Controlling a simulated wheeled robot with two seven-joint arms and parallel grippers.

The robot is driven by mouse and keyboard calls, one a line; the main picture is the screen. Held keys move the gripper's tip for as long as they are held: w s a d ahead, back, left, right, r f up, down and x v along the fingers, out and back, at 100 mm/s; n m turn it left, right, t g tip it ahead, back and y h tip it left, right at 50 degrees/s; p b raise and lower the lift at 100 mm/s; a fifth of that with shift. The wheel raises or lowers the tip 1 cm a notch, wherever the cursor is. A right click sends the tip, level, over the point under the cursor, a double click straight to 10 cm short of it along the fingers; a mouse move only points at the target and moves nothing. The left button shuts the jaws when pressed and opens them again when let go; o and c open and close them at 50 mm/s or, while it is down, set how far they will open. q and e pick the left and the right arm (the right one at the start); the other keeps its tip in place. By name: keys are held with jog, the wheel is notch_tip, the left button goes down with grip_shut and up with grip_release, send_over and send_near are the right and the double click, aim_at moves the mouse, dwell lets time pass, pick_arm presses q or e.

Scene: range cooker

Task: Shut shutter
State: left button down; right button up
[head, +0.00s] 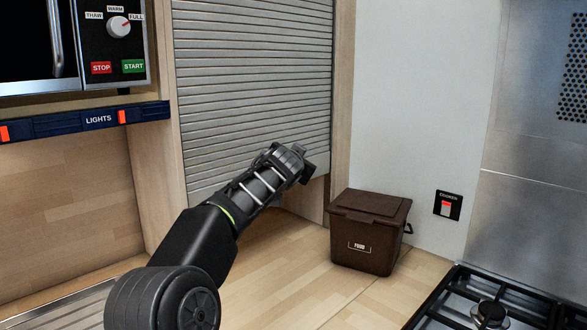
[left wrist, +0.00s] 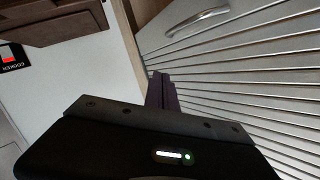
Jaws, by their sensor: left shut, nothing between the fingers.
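The grey slatted shutter (head: 255,85) hangs between wooden side panels in the head view and covers most of the opening. A gap shows between its lower edge and the worktop. It also fills the right of the left wrist view (left wrist: 250,85), with a silver handle (left wrist: 198,21) on its plain bottom bar. My left gripper (head: 304,168) is shut and empty, in front of the shutter's lower right part. Its closed fingers (left wrist: 162,90) lie over the slats in the wrist view; I cannot tell whether they touch. My arm hides part of the lower edge. My right gripper is not in view.
A brown lidded food bin (head: 367,232) stands on the worktop (head: 290,275), right of the shutter. A gas hob (head: 475,305) is at lower right, and a cooker switch (head: 447,205) is on the wall. A microwave (head: 75,45) sits above a lights panel (head: 80,122) at left.

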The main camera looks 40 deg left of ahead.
pick_arm(q)
jog(key=w+a+f+p, duration=0.5)
jog(key=w+a+p, duration=0.1)
jog(key=w+a, duration=0.1)
jog(key=shift+w+f+p, duration=0.25)
jog(key=shift+f+p, duration=0.05)
jog(key=shift+p, duration=0.1)
dwell(0.5)
